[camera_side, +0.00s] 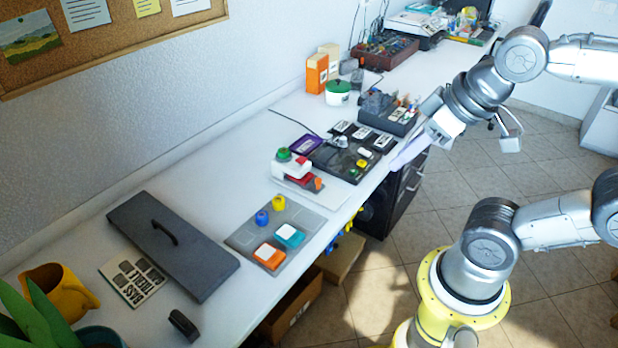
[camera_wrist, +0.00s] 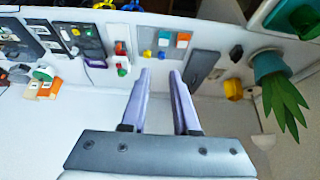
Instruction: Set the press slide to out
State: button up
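The press (camera_side: 292,166) is a small white and red device with a green knob on top, standing on a pale plate near the front edge of the desk. An orange piece (camera_side: 319,184) sits low at its right side; I cannot tell for sure whether this is the slide or how far it is out. In the wrist view the press (camera_wrist: 121,50) shows small, beyond and left of my fingertips. My gripper (camera_wrist: 159,72) has two pale lilac fingers apart with nothing between them. In the side view my gripper (camera_side: 408,154) is right of the press, by the desk's front edge, clear of it.
A grey board (camera_side: 245,236) with blue and yellow knobs and orange and teal blocks lies left of the press. A black panel (camera_side: 330,165) with switches is behind right. A dark lidded slab (camera_side: 200,262), a yellow mug (camera_side: 62,290) and a plant stand at the left.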

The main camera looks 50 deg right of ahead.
jog(key=o, duration=0.4)
jog(key=w+r, duration=0.1)
jog(key=w, duration=0.1)
jog(key=w+r, duration=0.2)
jog(key=shift+d+r, duration=0.15)
jog(key=shift+r, duration=0.1)
jog(key=shift+c, duration=0.2)
jog(key=m+g, duration=0.4)
jog(key=g, duration=0.2)
send_over(318, 179)
notch_tip(318, 179, down, 21)
notch_tip(318, 179, down, 13)
jog(key=shift+f, duration=0.1)
grip_shut()
